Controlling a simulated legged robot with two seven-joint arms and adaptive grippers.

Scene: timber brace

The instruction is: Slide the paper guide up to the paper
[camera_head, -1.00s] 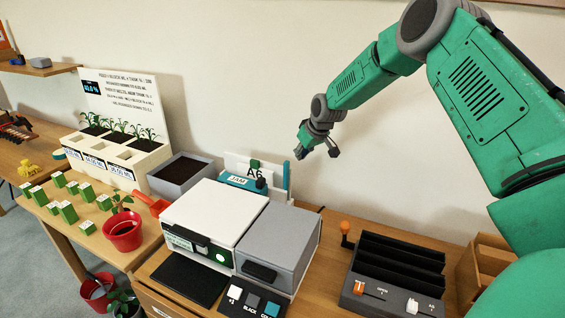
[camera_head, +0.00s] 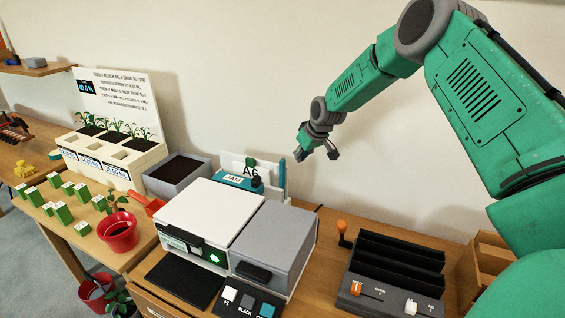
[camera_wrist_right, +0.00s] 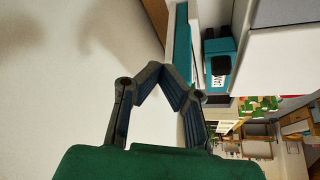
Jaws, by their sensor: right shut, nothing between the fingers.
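The paper marked A6 (camera_head: 238,164) stands upright at the back of the printer (camera_head: 207,217). A teal upright strip (camera_head: 282,174), which looks like the paper guide, stands to its right with a gap between them. The strip also shows in the right wrist view (camera_wrist_right: 182,45). The teal JAM part (camera_head: 230,179) with a dark knob (camera_head: 256,182) lies in front of the paper. My right gripper (camera_head: 318,154) is shut and empty, up and to the right of the strip, apart from it in the head view. My left gripper is out of view.
A grey soil box (camera_head: 176,174) stands left of the printer. A black slotted rack (camera_head: 398,262) and an orange-topped lever (camera_head: 342,229) stand to the right. The wall (camera_head: 230,70) is close behind. Desk between printer and rack is clear.

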